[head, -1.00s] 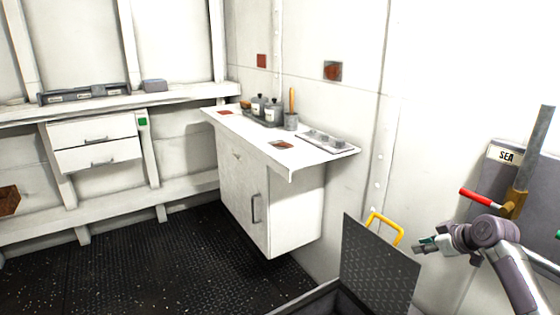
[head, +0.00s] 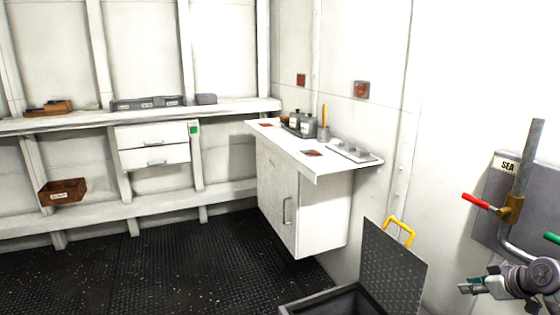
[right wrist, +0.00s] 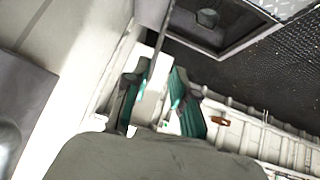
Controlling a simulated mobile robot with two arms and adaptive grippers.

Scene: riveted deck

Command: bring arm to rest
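My right gripper (head: 467,287) is at the lower right of the head view, with its arm coming in from the right edge. It is below the red valve handle and right of the raised hatch lid, apart from both in the picture. In the right wrist view its two teal-padded fingers (right wrist: 158,92) stand apart, with a pale surface showing between them. I see nothing held. My left gripper is not in view.
An open floor hatch with a raised tread-plate lid (head: 393,268) and yellow handle (head: 401,231) is near the gripper. A valve with a red handle (head: 475,201) and grey pipe is on the right wall. A white cabinet (head: 323,215) stands behind. Dark floor (head: 180,265) at left is clear.

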